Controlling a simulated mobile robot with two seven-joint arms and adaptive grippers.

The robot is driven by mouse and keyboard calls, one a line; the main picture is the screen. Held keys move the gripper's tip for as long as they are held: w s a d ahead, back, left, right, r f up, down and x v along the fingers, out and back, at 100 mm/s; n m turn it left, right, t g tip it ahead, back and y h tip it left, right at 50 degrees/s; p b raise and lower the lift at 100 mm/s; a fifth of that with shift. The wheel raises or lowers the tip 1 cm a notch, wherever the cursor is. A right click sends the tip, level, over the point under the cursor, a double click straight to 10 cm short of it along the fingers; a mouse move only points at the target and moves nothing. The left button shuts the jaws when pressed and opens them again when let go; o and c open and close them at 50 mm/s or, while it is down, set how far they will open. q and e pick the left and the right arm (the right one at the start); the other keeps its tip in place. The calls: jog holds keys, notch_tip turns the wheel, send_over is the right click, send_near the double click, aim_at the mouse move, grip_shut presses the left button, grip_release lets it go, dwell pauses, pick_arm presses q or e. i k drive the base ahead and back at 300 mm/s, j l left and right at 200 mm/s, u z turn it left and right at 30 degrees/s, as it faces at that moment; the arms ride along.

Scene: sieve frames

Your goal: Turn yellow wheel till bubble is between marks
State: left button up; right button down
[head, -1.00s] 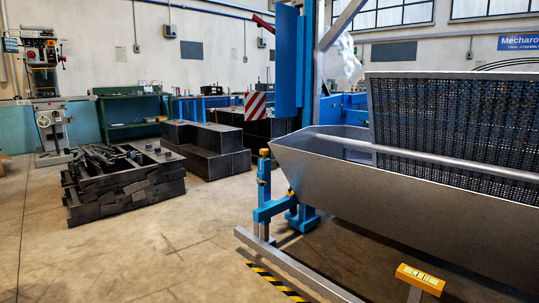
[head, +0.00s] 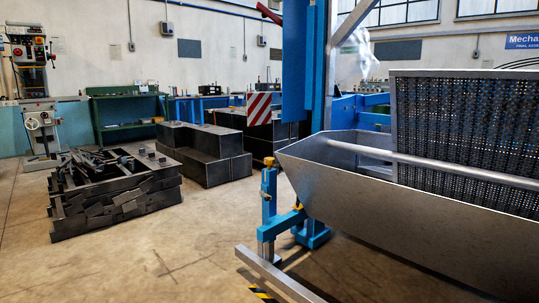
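A blue support post (head: 268,210) stands on the floor under the left end of a grey metal trough (head: 400,200). A small yellow cap or knob (head: 269,162) sits on top of the post. A second small yellow part (head: 298,206) shows on the blue bracket to its right. Both are too small to tell whether either is the yellow wheel. No bubble or marks are in view now. Neither of my grippers is in view.
A grey floor beam (head: 278,273) runs from the post's foot toward the bottom edge, beside black-yellow tape (head: 261,292). A pile of dark metal parts (head: 115,195) and dark blocks (head: 205,155) stand at left.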

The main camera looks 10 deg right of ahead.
aim_at(268, 161)
jog(key=i+z, duration=0.1)
jog(key=i, duration=1.05)
jog(key=i+j, duration=0.2)
jog(key=i, duration=0.9)
jog(key=l+z, duration=0.05)
